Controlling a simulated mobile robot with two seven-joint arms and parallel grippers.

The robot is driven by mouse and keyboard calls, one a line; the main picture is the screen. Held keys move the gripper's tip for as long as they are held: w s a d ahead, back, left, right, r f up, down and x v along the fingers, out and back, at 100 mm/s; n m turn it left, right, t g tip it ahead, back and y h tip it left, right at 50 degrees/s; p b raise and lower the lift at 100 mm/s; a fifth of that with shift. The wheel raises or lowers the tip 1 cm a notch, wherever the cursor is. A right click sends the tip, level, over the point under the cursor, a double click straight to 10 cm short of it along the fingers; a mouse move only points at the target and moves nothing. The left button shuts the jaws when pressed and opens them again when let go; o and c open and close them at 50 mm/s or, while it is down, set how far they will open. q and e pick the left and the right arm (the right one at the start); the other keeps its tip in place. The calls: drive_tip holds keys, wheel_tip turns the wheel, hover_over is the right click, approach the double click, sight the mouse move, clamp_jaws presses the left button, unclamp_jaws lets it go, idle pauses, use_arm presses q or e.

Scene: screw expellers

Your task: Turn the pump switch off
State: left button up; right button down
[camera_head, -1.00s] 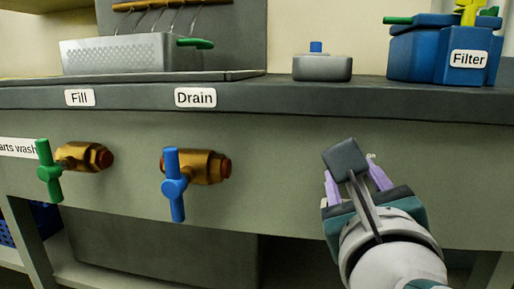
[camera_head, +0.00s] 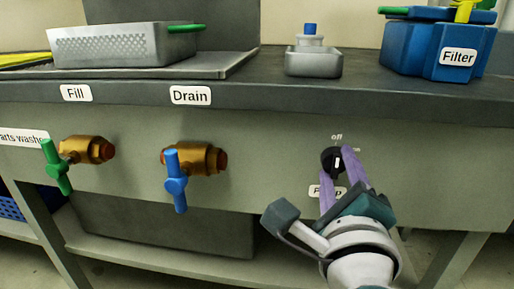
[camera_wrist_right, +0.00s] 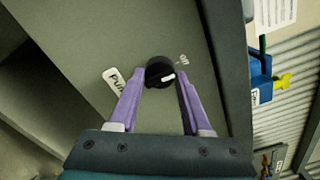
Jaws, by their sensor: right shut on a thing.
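The pump switch is a round black knob (camera_head: 331,160) with a white mark, on the grey front panel of the parts washer. In the head view its mark stands about upright, towards the printed "off" above it; "on" at its right is partly covered. The pump label (camera_head: 314,191) below is partly hidden by a finger. My right gripper (camera_head: 337,172) has its purple fingers closed on the knob. The right wrist view shows the knob (camera_wrist_right: 158,68) between the fingertips (camera_wrist_right: 160,80), its mark pointing right. My left gripper is not in view.
The blue drain valve handle (camera_head: 176,182) and green fill valve handle (camera_head: 56,167) stick out from the panel at left. The counter edge (camera_head: 270,100) runs above. A blue filter box (camera_head: 420,45), a small grey container (camera_head: 313,63) and a perforated basket (camera_head: 120,45) stand on top.

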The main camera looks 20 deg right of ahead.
idle(0.4)
drive_tip(key=shift+c, duration=1.8)
unclamp_jaws()
drive_tip(key=v, duration=1)
drive_tip(key=shift+p, duration=0.45)
drive_tip(key=shift+w, duration=0.1)
